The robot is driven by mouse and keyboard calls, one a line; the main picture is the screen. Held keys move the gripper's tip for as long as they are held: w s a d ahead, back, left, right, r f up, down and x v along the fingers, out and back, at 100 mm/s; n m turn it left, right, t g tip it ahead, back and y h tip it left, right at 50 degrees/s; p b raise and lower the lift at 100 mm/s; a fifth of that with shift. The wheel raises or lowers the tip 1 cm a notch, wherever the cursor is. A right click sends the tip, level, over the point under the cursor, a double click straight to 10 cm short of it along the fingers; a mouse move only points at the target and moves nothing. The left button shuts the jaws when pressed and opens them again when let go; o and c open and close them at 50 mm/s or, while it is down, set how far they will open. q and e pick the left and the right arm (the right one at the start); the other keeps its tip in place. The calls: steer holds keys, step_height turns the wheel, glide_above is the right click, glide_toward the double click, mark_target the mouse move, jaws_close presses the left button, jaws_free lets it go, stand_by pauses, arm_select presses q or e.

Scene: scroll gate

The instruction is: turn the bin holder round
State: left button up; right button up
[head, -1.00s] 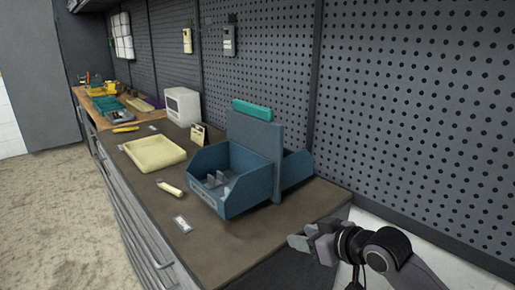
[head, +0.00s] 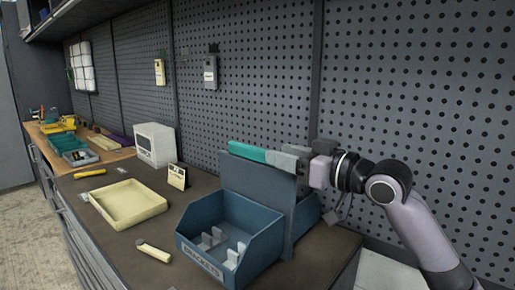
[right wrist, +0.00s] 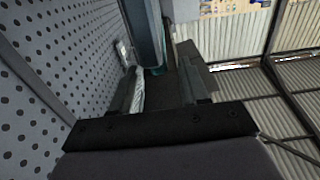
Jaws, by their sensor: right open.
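The bin holder is an upright grey-blue panel (head: 258,190) with a teal grip (head: 248,152) along its top. A blue bin (head: 212,238) labelled BRACKETS, with several light grey brackets inside, is on its near side. Part of another blue bin (head: 306,213) shows behind the panel. My right gripper (head: 290,156) is at the right end of the teal grip, its fingers level with the panel's top edge. Its jaws are open; in the right wrist view a little teal (right wrist: 157,71) shows beyond the fingers. Whether they touch the grip is unclear. My left gripper is out of view.
A cream tray (head: 130,204), a small cream-handled tool (head: 154,251) and a yellow card stand (head: 177,177) lie left of the holder on the bench. A white box (head: 155,145) stands farther back. The pegboard wall (head: 420,90) is close behind my right arm.

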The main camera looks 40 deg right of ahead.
mark_target(262, 149)
steer(key=shift+w+a+p, duration=0.15)
steer(key=shift+w+p, duration=0.25)
steer(key=shift+w, duration=1.15)
steer(key=shift+w+a+p, duration=0.15)
steer(key=shift+w+p, duration=0.2)
steer(key=shift+w, duration=1.2)
jaws_close()
